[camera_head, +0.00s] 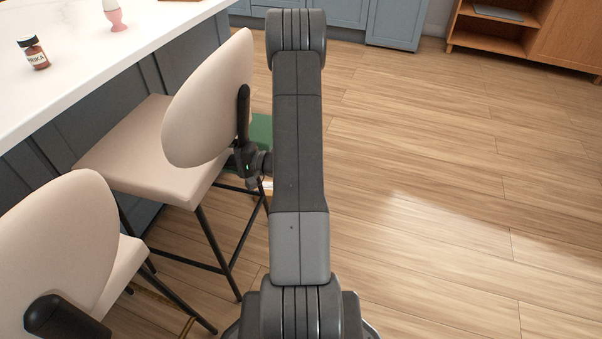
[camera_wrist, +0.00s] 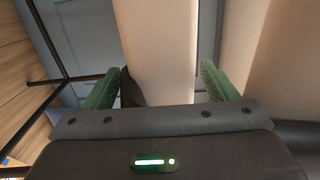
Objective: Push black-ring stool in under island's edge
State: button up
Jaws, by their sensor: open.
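The black-ring stool (camera_head: 150,150) has a cream seat and rounded backrest, black legs and a black foot ring. It stands at the island (camera_head: 90,50), its seat's far side close to the edge; the exact overlap is hard to tell. My gripper is at the backrest's lower right, mostly hidden behind my arm in the head view. In the wrist view my gripper (camera_wrist: 162,78) is open, with green fingers on either side of a cream part of the stool (camera_wrist: 160,45). Whether the fingers touch it, I cannot tell.
A second cream stool (camera_head: 55,235) with a brass ring stands close by at lower left. A brown jar (camera_head: 34,54) and a pink egg cup (camera_head: 116,17) stand on the counter. A green thing (camera_head: 262,130) shows behind my arm. The wooden floor (camera_head: 450,190) at right is clear.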

jog(key=shift+r, duration=0.1)
jog(key=b+v, duration=0.4)
jog(key=v, duration=0.8)
jog(key=shift+a, duration=0.15)
jog(key=p+x, duration=0.1)
jog(key=x, duration=0.3)
jog(key=p+x, duration=0.1)
jog(key=x, duration=0.3)
jog(key=p+x, duration=0.1)
jog(key=x, duration=0.3)
jog(key=shift+w+f, duration=0.1)
jog(key=shift+f, duration=0.2)
jog(key=shift+d+r+p, duration=0.1)
jog(key=shift+d+p, duration=0.1)
jog(key=shift+p, duration=0.15)
jog(key=shift+d, duration=0.35)
